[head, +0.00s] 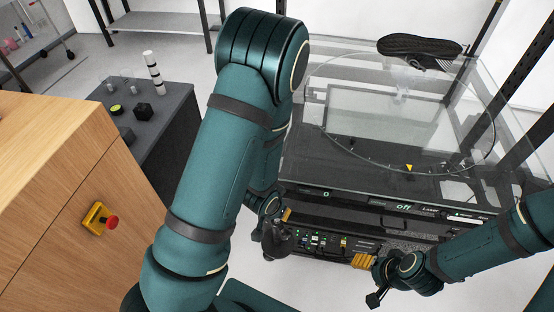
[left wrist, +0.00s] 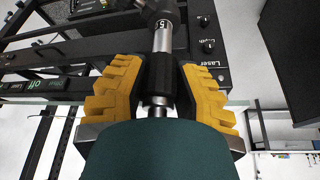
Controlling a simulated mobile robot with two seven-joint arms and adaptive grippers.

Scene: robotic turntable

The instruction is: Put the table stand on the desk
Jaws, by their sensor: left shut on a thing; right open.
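A silver rod with black sleeves, which I take to be the table stand (left wrist: 162,40), is between the yellow fingers of my left gripper (left wrist: 160,98) in the left wrist view. The gripper is shut on it. In the head view my left gripper (head: 286,214) is mostly hidden behind my left arm, in front of the machine's panel; a dark rounded part shows below it. My right gripper (head: 368,280) is open and empty in front of the panel, further right. A dark grey desk (head: 168,115) stands at the left, apart from both grippers.
The desk holds a black-and-white striped post (head: 152,73) and small dark knobs and blocks. A wooden cabinet (head: 60,150) with a red button (head: 112,222) stands before it. A glass turntable (head: 340,75) bears a black shoe (head: 420,48). The control panel (head: 330,242) lies below it.

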